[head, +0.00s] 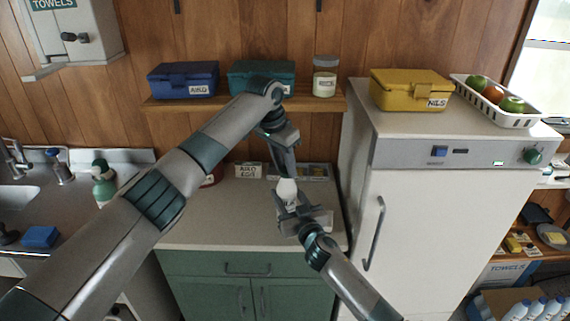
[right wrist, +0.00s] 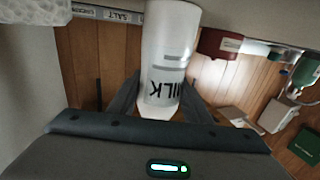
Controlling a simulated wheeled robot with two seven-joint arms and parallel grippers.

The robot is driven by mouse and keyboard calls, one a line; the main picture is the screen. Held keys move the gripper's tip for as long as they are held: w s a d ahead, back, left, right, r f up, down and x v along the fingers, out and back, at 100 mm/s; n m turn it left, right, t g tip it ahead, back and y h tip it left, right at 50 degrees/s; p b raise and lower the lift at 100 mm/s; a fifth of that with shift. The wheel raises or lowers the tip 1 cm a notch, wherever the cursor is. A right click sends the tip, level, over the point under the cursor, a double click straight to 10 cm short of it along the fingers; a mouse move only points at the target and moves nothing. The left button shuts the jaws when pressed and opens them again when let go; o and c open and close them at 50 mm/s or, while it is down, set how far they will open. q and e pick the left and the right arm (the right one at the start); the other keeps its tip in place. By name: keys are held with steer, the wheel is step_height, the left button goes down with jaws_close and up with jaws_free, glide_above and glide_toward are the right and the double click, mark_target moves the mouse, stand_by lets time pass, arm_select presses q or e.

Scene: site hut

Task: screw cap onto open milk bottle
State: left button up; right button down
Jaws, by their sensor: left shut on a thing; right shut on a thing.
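The white milk bottle (head: 288,191) stands upright in my right gripper (head: 291,207), which is shut around it above the counter. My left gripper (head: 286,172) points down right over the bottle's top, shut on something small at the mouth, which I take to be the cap. The fingers hide the cap, so I cannot tell how it sits on the neck.
The counter (head: 220,225) has clear room in front. A shelf (head: 215,103) above carries blue and green boxes and a jar (head: 324,78). The white fridge (head: 435,220) stands close on the right.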

mark_target(284, 170)
arm_select(q)
steer(key=shift+m, duration=0.3)
steer(key=m, duration=0.2)
steer(key=m+g, duration=0.1)
steer(key=m, duration=0.1)
steer(key=shift+w+a+h, duration=0.1)
steer(key=shift+w+h, duration=0.1)
steer(key=shift+h, duration=0.1)
steer(key=m, duration=0.3)
steer(key=shift+w+r+g, duration=0.1)
steer(key=shift+w+g, duration=0.1)
steer(key=shift+g, duration=0.2)
steer(key=shift+m+g, duration=0.3)
steer(key=shift+m, duration=0.8)
arm_select(e)
steer(key=shift+f, duration=0.1)
arm_select(q)
steer(key=o, duration=1)
steer(key=shift+s, duration=0.1)
steer(key=shift+d+v, duration=0.25)
steer(key=shift+v, duration=0.8)
steer(key=shift+d+v, duration=0.25)
steer(key=shift+v, duration=0.8)
steer(key=o, duration=0.6)
steer(key=shift+r, duration=0.1)
steer(key=shift+c, duration=0.2)
